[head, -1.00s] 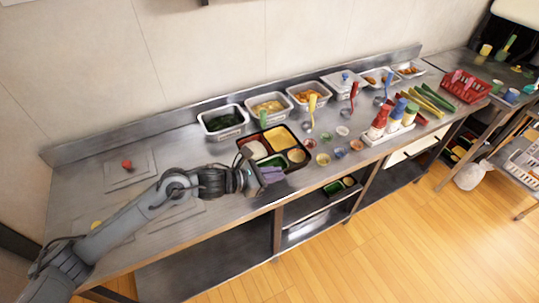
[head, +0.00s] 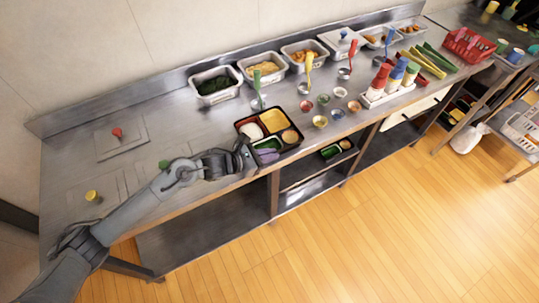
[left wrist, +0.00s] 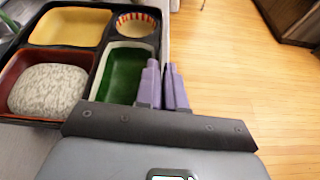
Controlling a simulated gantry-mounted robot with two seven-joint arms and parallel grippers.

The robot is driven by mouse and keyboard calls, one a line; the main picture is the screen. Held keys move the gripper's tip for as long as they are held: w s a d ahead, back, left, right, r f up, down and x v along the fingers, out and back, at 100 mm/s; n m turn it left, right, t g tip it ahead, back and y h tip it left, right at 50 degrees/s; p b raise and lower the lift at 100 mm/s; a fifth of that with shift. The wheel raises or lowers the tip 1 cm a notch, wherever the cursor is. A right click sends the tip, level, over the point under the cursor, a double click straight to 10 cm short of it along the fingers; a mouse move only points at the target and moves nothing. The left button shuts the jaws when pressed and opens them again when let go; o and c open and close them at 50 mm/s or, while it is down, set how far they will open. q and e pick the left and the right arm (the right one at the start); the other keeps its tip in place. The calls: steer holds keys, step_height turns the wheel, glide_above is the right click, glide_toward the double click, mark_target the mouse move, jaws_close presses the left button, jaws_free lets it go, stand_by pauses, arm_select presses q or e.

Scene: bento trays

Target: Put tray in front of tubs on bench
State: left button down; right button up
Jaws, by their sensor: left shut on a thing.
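The tray (head: 298,146) is a dark bento tray with compartments in red, yellow, green and black. It is over the front part of the steel bench (head: 185,128), in front of the tubs and apart from them. I cannot tell whether it rests on the bench or hangs just above it. The tubs are steel: one with dark green food (head: 228,97), two with orange-yellow food (head: 271,80) (head: 309,63). My right gripper is not in view.
A green-handled ladle (head: 257,92) lies between tubs and tray. Several small bowls (head: 320,121) and a bottle rack (head: 378,100) stand to the right. The bench's front edge is close to the tray.

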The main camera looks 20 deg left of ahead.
arm_select(q)
steer(key=shift+w, duration=0.1)
steer(key=shift+f, duration=0.2)
steer(key=c, duration=1.2)
jaws_free()
steer(key=shift+c, duration=0.2)
steer(key=shift+r, duration=0.1)
